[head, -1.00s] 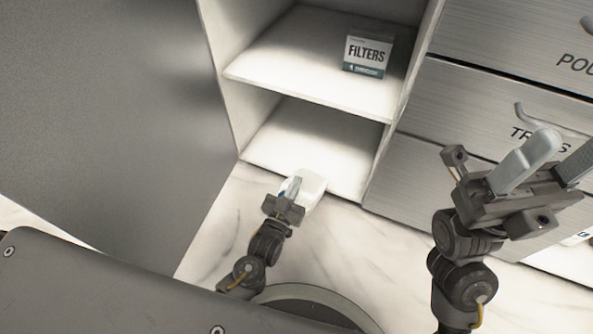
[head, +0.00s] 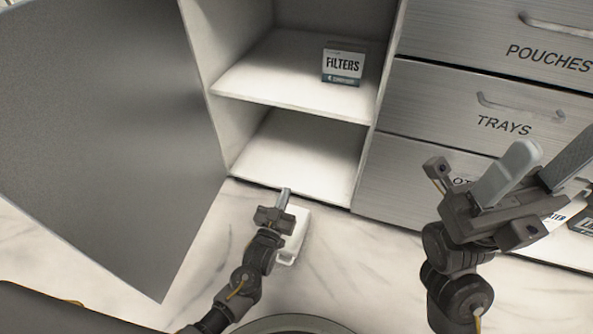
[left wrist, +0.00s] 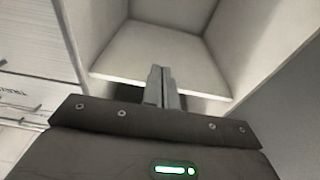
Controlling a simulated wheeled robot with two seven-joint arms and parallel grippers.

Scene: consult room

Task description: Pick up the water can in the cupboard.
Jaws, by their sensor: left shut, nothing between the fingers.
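A white container (head: 293,238), possibly the water can, shows on the marble floor just in front of the open cupboard (head: 304,152). My left gripper (head: 284,196) partly covers it in the head view, and no label shows. The left gripper is shut and empty at the cupboard's front lower edge. Its closed fingers also show in the left wrist view (left wrist: 162,86), against a bare cupboard compartment. My right gripper (head: 535,172) is open and empty at the right, in front of the drawers. The cupboard's lower compartment looks empty.
A filters box (head: 342,67) stands on the cupboard's shelf (head: 290,88). The grey cupboard door (head: 100,140) hangs open at the left. Drawers marked POUCHES and TRAYS (head: 465,110) are to the right. Partly hidden items (head: 582,222) lie at the right edge.

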